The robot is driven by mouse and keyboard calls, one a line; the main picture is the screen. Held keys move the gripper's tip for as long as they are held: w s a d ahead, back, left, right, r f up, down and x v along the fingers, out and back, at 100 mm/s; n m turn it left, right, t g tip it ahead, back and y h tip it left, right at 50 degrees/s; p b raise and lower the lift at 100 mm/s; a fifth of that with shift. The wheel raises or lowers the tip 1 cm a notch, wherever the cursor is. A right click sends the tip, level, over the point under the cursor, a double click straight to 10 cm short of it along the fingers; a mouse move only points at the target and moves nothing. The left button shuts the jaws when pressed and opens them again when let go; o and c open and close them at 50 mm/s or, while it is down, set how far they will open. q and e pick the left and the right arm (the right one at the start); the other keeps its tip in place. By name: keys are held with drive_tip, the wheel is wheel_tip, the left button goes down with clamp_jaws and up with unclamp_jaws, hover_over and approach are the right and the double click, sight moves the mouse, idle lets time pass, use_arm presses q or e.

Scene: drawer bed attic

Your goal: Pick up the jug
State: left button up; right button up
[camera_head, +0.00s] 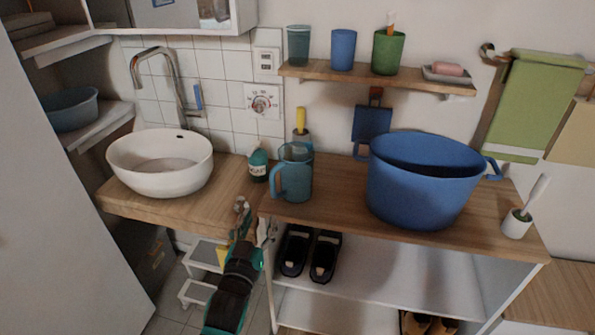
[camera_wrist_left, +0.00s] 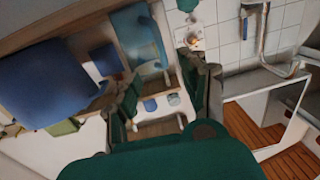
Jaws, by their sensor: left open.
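The jug (camera_head: 294,172) is a teal, see-through pitcher with a handle on its left side. It stands upright on the wooden counter between the green bottle and the big blue tub. In the left wrist view the jug (camera_wrist_left: 138,36) shows at the top, beyond the fingers. My left gripper (camera_head: 241,208) is at the counter's front edge, left of and below the jug in the head view, apart from it. In the left wrist view its two dark fingers (camera_wrist_left: 160,92) are spread with nothing held between them. My right gripper is not in view.
A green bottle (camera_head: 258,165) stands just left of the jug. A large blue tub (camera_head: 420,190) takes up the counter to the right. A white basin (camera_head: 160,165) is at the left. A wall shelf (camera_head: 350,78) with cups hangs above. Black shoes (camera_head: 324,257) sit below.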

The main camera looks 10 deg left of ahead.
sight(272, 186)
use_arm(q)
drive_tip(key=w, duration=0.7)
drive_tip(key=shift+w, duration=0.2)
drive_tip(key=shift+w+a, duration=0.1)
drive_tip(key=shift+w, duration=0.5)
drive_tip(key=w+p, duration=0.1)
drive_tip(key=w, duration=0.4)
drive_tip(key=shift+w+a+r, duration=0.1)
drive_tip(key=shift+w+a, duration=0.05)
drive_tip(key=shift+c, duration=0.8)
clamp_jaws()
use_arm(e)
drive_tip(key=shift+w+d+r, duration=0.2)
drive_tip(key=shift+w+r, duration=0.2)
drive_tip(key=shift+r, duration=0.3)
